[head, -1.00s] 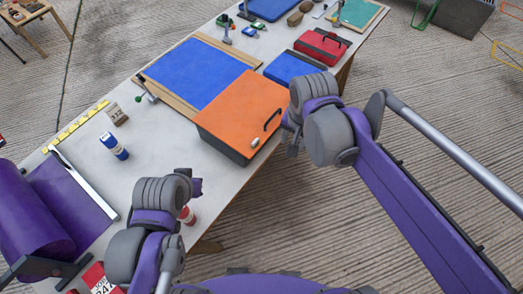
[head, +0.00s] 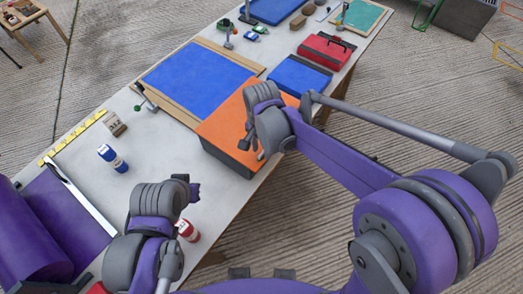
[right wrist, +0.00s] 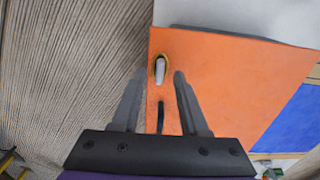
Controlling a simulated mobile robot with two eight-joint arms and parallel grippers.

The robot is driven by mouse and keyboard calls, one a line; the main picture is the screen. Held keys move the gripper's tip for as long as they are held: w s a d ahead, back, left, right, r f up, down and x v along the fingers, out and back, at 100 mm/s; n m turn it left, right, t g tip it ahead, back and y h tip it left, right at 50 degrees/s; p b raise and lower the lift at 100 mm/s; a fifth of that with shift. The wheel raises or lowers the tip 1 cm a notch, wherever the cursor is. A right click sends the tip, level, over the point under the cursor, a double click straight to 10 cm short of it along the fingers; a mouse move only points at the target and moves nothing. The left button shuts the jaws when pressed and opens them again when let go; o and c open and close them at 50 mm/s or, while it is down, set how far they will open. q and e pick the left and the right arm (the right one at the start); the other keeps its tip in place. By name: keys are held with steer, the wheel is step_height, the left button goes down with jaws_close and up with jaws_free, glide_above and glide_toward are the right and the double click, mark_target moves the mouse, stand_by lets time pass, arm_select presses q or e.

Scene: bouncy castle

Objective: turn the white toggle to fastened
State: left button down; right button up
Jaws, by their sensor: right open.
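The white toggle (right wrist: 160,70) sits in a yellowish ring near the edge of the orange lid (right wrist: 235,75). In the head view the toggle (head: 261,155) is a small pale spot by the front edge of the orange-topped box (head: 222,122), partly hidden by my right gripper. My right gripper (right wrist: 158,80) is open, its fingers showing on either side of the toggle in the wrist view; contact cannot be judged. It shows over the box in the head view (head: 246,132). My left gripper (head: 195,191) is over the table's near edge, its jaws unclear.
A dark handle (right wrist: 161,116) lies on the lid between my right fingers in the wrist view. A blue board (head: 198,77), a blue box (head: 298,75) and a red case (head: 324,50) lie beyond. Blue (head: 112,158) and red (head: 187,230) bottles stand nearer. Open floor lies right.

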steer(key=shift+f, duration=0.75)
jaws_close()
